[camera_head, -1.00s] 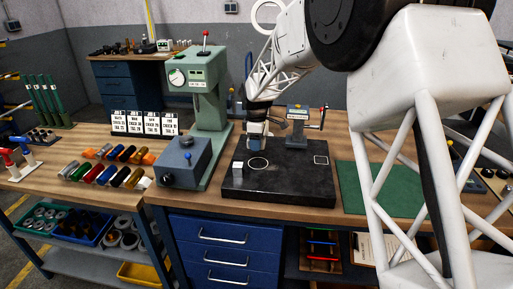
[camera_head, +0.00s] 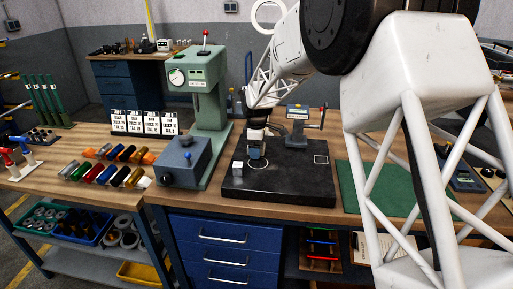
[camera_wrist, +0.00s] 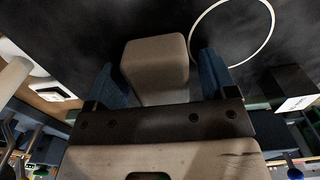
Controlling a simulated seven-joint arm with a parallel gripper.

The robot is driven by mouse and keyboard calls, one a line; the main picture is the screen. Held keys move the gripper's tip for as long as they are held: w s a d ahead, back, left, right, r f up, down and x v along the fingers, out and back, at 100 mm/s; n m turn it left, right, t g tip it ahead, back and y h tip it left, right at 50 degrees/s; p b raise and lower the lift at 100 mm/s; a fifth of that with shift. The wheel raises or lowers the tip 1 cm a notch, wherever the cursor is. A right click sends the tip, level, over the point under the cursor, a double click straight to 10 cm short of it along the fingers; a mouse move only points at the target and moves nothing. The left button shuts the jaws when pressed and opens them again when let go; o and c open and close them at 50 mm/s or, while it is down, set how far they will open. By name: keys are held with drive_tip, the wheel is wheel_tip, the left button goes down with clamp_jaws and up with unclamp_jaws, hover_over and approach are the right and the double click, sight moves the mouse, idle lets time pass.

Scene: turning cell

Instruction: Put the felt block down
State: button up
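The felt block (camera_wrist: 155,62), beige-grey with rounded edges, sits between the two blue fingers of my gripper (camera_wrist: 160,80) in the wrist view. A dark gap shows between the block and the right finger, and the fingers look spread, so my gripper appears open around it. In the head view my gripper (camera_head: 256,152) is low over the black plate (camera_head: 290,185), just behind the white ring mark (camera_head: 258,164). The ring (camera_wrist: 233,30) lies to the right of the block in the wrist view. The block's underside is hidden, so its contact with the plate cannot be seen.
A small white-faced cube (camera_head: 238,168) stands on the plate left of the ring. A crank device (camera_head: 298,120) stands behind. The plate's right part is clear.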

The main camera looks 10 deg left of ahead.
drive_tip(key=shift+r, duration=0.1)
wheel_tip(320, 180, up, 12)
idle(0.9)
drive_tip(key=shift+r, duration=0.1)
idle(0.6)
